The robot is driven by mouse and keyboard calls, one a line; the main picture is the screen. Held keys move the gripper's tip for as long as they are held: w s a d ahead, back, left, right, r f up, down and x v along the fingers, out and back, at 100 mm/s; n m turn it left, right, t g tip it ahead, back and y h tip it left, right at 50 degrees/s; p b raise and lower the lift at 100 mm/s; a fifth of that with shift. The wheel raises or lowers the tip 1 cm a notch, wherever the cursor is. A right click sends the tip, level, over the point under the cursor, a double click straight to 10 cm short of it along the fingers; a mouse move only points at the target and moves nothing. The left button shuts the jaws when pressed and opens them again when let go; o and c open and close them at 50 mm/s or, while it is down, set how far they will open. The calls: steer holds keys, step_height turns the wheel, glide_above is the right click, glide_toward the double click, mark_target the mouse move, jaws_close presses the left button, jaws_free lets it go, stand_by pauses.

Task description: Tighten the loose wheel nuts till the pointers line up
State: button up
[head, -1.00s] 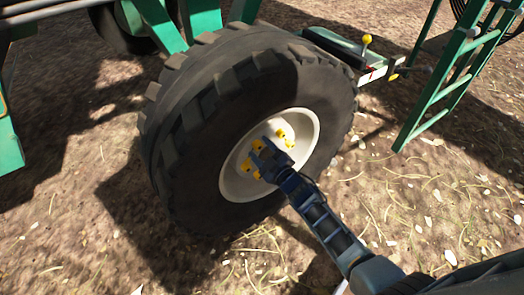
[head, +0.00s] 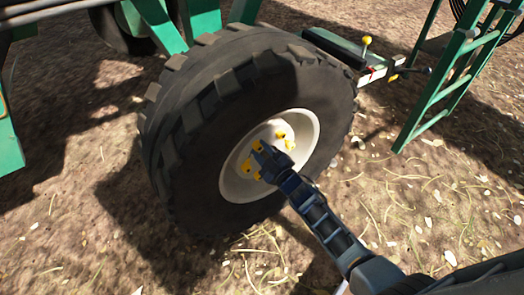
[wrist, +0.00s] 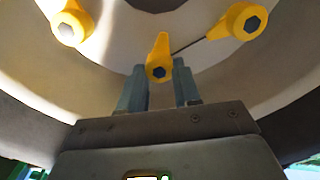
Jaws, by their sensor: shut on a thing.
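The wheel's pale hub (head: 238,187) carries several wheel nuts with yellow pointers, sitting inside a big black tyre (head: 205,140). My gripper (head: 262,156) is at the lower middle of the hub, its jaws shut around one nut. In the wrist view that nut's yellow pointer (wrist: 158,58) shows between the two fingers, its tip up. A left pointer (wrist: 70,22) and a right pointer (wrist: 240,20) flank it; the right one's tip slants down-left towards the middle one. In the head view, upper yellow pointers (head: 284,138) show beyond my gripper. My arm hides part of the hub.
A green ladder (head: 440,90) stands right of the wheel. A lever with a yellow knob (head: 366,41) is behind the tyre. Green frame legs (head: 8,140) stand at the left. Bare ground with straw (head: 420,215) lies in front.

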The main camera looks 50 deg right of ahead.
steer(key=m+p, duration=0.1)
steer(key=m, duration=0.3)
steer(key=shift+r+m+p, duration=0.1)
steer(key=shift+m+p, duration=0.2)
steer(key=shift+p, duration=0.1)
steer(key=m+p, duration=0.1)
steer(key=m, duration=0.4)
steer(key=shift+d, duration=0.15)
steer(key=shift+m, duration=0.4)
steer(key=o, duration=1.1)
steer(key=shift+c, duration=0.2)
steer(key=shift+s, duration=0.1)
steer(key=p+v, duration=0.1)
steer(key=v, duration=0.6)
steer(key=shift+s, duration=0.35)
